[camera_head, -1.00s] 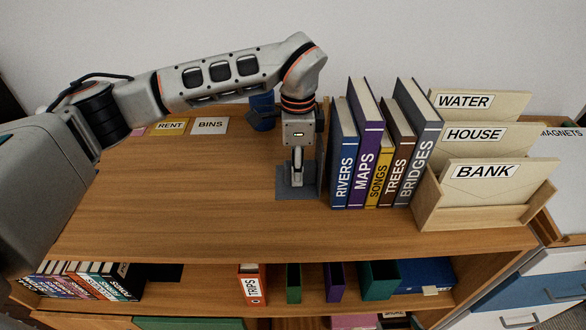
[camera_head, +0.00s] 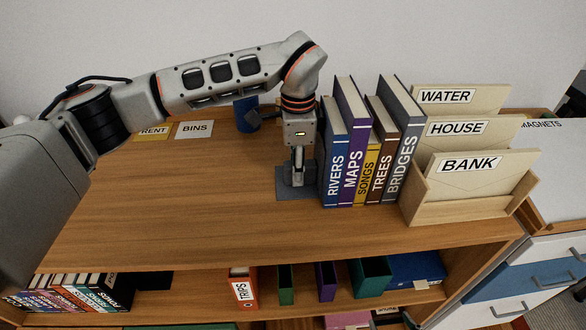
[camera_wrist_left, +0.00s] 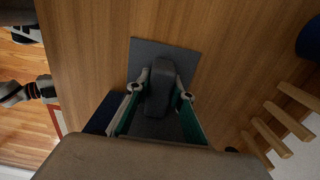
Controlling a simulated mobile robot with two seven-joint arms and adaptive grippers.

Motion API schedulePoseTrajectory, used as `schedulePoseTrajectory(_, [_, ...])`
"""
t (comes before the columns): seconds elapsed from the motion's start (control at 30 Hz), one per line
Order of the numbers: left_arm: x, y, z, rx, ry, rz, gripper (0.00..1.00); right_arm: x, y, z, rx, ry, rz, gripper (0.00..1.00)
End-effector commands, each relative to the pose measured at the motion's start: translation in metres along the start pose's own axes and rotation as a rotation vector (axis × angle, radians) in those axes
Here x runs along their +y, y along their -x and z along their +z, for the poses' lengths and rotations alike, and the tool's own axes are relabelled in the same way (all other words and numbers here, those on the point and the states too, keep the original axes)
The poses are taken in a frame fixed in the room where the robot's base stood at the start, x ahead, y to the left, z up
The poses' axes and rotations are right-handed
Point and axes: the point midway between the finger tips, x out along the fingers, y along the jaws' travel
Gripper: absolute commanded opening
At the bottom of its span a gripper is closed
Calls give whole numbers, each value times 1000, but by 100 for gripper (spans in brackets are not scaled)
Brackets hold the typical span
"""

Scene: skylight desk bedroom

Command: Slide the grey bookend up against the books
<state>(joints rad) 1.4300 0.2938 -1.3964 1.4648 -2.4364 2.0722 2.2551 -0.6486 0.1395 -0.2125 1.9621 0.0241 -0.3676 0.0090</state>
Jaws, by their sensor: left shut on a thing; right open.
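The grey bookend (camera_head: 285,192) stands on the desk top, its flat base plate also showing in the left wrist view (camera_wrist_left: 150,55). My left gripper (camera_head: 297,168) points down over the plate and is shut on the bookend's dark grey raised block, seen between the fingers (camera_wrist_left: 168,95). The row of books (camera_head: 335,170), from RIVERS to BRIDGES, stands upright just to the right of the bookend. The gripper hides most of the bookend's upright part, so I cannot tell whether it touches RIVERS. My right gripper (camera_wrist_left: 42,88) appears at the left edge of the left wrist view, away from the desk top.
A wooden letter holder (camera_head: 455,208) with WATER, HOUSE and BANK cards stands right of the books. A blue cup (camera_head: 246,115) and RENT and BINS cards (camera_head: 194,130) lie behind, to the left. The desk top left of the bookend is clear.

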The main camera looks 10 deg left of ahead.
Motion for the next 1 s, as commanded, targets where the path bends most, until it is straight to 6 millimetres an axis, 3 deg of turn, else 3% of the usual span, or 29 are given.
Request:
schedulePoseTrajectory(0.17, [0,0,-7,2,-2,0,0,0,0,1,-1,0,0,54])
schedulePoseTrajectory(0.2, [0,0,-8,2,-2,0,27,0,0,1,-1,0,0,54])
schedulePoseTrajectory(0.27, [0,0,-7,2,-2,0,41,0,0,1,-1,0,0,54])
schedulePoseTrajectory(0.67, [0,4,-7,2,-2,-1,41,1,0,3,-4,3,1,54])
schedulePoseTrajectory(0.83, [-1,25,-7,2,-1,-5,41,0,0,2,-3,1,0,54])
schedulePoseTrajectory(1.0, [-1,61,-7,3,-1,-5,41,0,0,1,-2,1,0,54])
